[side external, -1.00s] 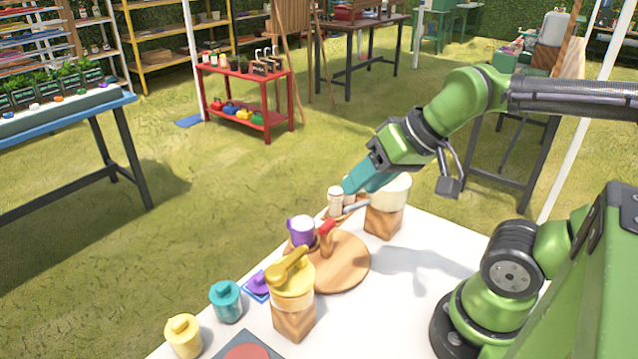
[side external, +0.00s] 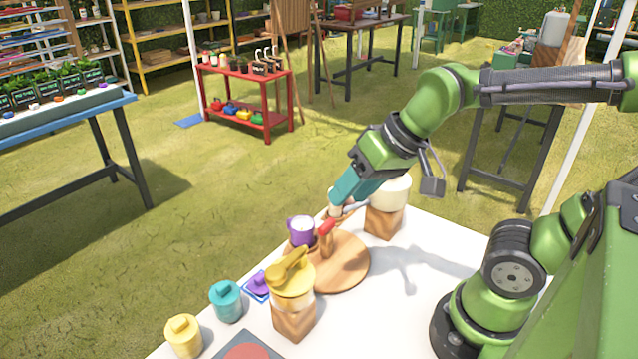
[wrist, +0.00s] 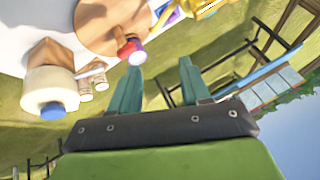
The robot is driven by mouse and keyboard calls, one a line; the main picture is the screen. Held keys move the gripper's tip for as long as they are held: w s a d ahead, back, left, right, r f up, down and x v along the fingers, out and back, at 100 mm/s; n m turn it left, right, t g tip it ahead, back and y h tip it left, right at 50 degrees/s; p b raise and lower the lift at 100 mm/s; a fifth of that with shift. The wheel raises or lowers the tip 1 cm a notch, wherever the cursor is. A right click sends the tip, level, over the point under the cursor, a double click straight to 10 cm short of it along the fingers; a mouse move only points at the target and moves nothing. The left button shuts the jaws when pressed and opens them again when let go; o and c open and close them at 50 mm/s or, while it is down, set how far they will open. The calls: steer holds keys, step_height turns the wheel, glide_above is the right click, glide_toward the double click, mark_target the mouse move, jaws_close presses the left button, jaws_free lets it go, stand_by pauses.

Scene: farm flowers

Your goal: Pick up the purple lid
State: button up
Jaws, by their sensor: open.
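The purple lid (side external: 259,285) lies on a small blue-edged square on the white table, between the teal jar and the yellow-topped pot. In the wrist view a purple patch (wrist: 166,15) at the top edge may be the lid; I cannot tell. My gripper (side external: 341,203) is open and empty, to the right of and above the cup, well away from the lid. Its two teal fingers (wrist: 157,72) are apart in the wrist view.
A yellow-topped pot (side external: 291,290) on a wooden block, a teal jar (side external: 226,302) and a yellow jar (side external: 184,336) stand nearby. A cream pot (side external: 390,195) stands behind my gripper. The table's right side is clear.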

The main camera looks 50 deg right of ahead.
steer(key=w+a+f+m+g, duration=0.2)
steer(key=w+a+g, duration=0.15)
steer(key=w, duration=0.35)
steer(key=m+g+h, duration=0.2)
steer(key=m+g, duration=0.1)
steer(key=m, duration=1)
glide_above(260, 276)
step_height(260, 276, down, 3)
steer(key=shift+t, duration=0.25)
steer(key=f, duration=1)
steer(key=shift+d+f, duration=0.2)
steer(key=shift+f, duration=0.2)
steer(key=shift+a+f, duration=0.2)
steer(key=shift+f, duration=2.6)
jaws_close()
